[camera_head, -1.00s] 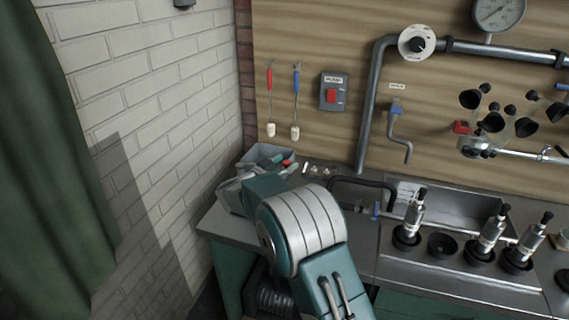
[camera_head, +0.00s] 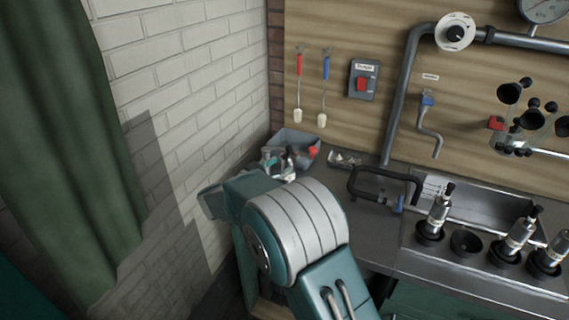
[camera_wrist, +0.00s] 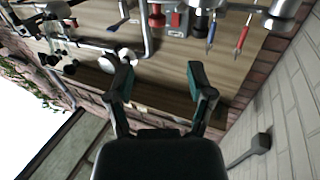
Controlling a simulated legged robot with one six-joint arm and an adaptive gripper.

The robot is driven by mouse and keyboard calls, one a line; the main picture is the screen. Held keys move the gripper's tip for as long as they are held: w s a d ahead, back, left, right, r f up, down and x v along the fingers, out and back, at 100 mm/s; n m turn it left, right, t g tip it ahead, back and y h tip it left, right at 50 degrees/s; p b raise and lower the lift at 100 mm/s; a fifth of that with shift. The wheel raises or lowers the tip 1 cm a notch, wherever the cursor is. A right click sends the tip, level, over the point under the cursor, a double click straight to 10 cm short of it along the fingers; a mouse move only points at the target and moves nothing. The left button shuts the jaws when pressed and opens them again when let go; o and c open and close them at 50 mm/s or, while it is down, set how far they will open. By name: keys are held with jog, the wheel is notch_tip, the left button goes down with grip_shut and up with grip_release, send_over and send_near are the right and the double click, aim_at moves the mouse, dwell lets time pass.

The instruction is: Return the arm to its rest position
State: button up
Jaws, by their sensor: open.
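My gripper (camera_wrist: 160,88) shows in the wrist view with its two dark fingers spread apart and nothing between them. Beyond the fingers is the wooden back panel, which looks upside down in this view. In the head view my teal and white arm (camera_head: 298,232) is folded at the lower middle, in front of the left end of the counter.
A grey bin (camera_head: 298,143) with small items sits at the counter's back left corner. A small tray (camera_head: 345,160) is beside it. A brick wall (camera_head: 190,90) and green curtain (camera_head: 65,150) bound the left.

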notch_tip(320, 180, up, 7)
jog(key=w+d+n+t+y, duration=0.2)
jog(key=w+d+y, duration=0.1)
jog(key=y, duration=0.1)
jog(key=s+d+r+n+y, duration=0.5)
jog(key=s+r+y, duration=0.3)
jog(key=r+y, duration=0.15)
jog(key=s+d+f+g, duration=0.3)
jog(key=s+d, duration=0.1)
jog(key=s, duration=0.6)
jog(key=s+d+f+n+g+h, duration=0.1)
jog(key=s+d+f+g, duration=0.2)
jog(key=s, duration=0.7)
jog(key=s+d+f+g, duration=0.3)
jog(key=s+d+f, duration=0.2)
jog(key=s, duration=0.6)
jog(key=shift+d+f+n+g, duration=0.15)
jog(key=shift+d+n+g, duration=0.15)
jog(key=shift+d, duration=0.8)
jog(key=shift+w, duration=0.1)
